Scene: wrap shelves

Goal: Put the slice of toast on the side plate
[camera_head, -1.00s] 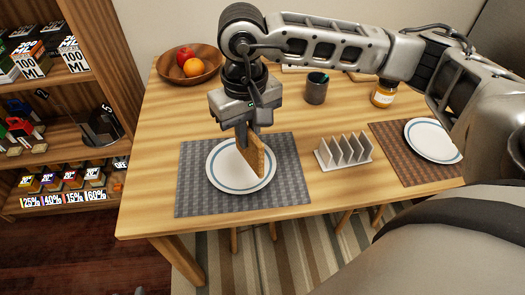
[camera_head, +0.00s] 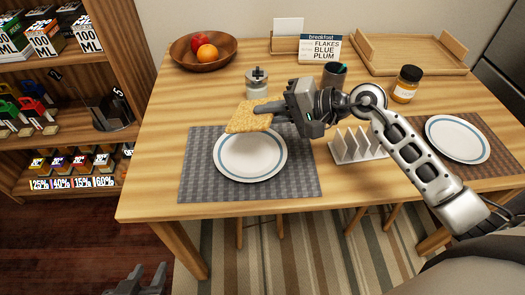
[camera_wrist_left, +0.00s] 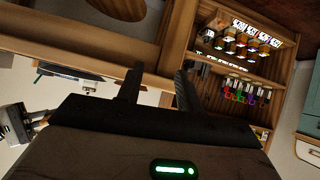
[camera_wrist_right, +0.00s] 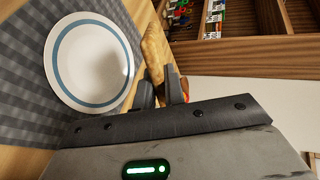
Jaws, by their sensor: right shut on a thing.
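The slice of toast (camera_head: 248,119) is golden brown. It is held nearly flat over the far edge of a white plate with a blue ring (camera_head: 250,158) on the grey placemat. My right gripper (camera_head: 279,113) comes in from the right and is shut on the toast's right edge. In the right wrist view the toast (camera_wrist_right: 155,48) shows edge-on between the fingers, apart from the plate (camera_wrist_right: 92,62). A similar plate (camera_head: 457,138) lies empty on the brown mat at the right. My left gripper (camera_head: 145,279) is low, off the table; its fingers (camera_wrist_left: 157,85) stand apart and empty.
A toast rack (camera_head: 360,147) stands between the placemats, below my right forearm. A metal-lidded jar (camera_head: 257,84), a dark cup (camera_head: 335,74) and an orange jar (camera_head: 406,85) stand behind. A fruit bowl (camera_head: 183,56) is at the back left. Shelves (camera_head: 105,15) stand left of the table.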

